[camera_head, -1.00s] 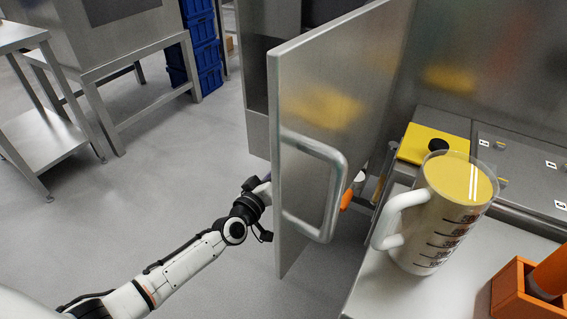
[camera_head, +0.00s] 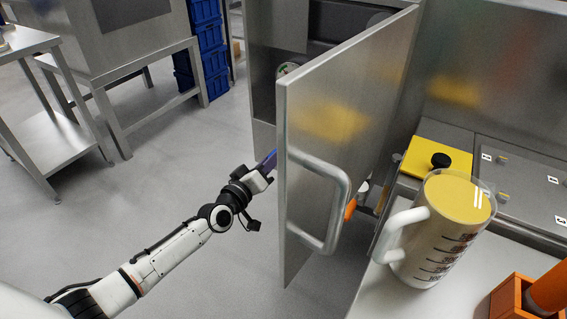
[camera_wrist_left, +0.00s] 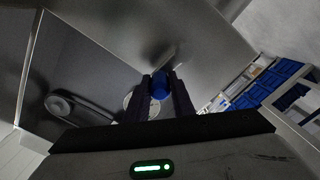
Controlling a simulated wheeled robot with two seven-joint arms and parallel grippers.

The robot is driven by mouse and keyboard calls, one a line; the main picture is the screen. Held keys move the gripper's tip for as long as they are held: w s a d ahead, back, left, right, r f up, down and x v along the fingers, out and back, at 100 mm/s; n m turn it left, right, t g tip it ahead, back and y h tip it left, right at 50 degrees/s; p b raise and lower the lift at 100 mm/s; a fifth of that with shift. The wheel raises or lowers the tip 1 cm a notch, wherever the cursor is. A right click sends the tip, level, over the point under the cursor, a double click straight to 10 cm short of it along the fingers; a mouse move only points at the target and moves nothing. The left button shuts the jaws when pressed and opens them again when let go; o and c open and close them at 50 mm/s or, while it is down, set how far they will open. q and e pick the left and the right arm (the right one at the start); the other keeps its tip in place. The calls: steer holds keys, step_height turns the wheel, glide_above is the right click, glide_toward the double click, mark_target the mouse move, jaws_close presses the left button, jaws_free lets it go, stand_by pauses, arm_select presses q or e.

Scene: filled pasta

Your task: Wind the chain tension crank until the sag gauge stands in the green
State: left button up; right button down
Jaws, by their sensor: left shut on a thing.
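My left gripper (camera_head: 267,160) reaches past the free edge of an open steel door (camera_head: 345,135), its fingertips partly hidden by that edge. In the left wrist view my left gripper (camera_wrist_left: 160,88) is shut on a blue cylindrical grip (camera_wrist_left: 161,82), which looks like the crank's handle. A pale round disc behind it is partly covered by a finger. A dark chain or belt loop around a wheel (camera_wrist_left: 60,104) shows to the left inside the housing. A small round dial with some green (camera_head: 287,68), probably the sag gauge, shows above the door; its needle is too small to read.
The door's bar handle (camera_head: 335,205) sticks out right of my left arm. A full measuring jug (camera_head: 428,262) stands on the counter (camera_head: 385,298) at right, near an orange holder (camera_head: 510,300). Blue crates (camera_head: 212,45) are stacked behind.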

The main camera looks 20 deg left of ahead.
arm_select(q)
steer(key=o, duration=1)
steer(key=shift+a+r, duration=0.1)
steer(key=shift+r, duration=0.05)
steer(key=shift+o, duration=0.2)
steer(key=s+a+p, duration=0.1)
steer(key=s+p, duration=0.2)
steer(key=s, duration=0.6)
steer(key=shift+p, duration=0.3)
steer(key=shift+f, duration=0.2)
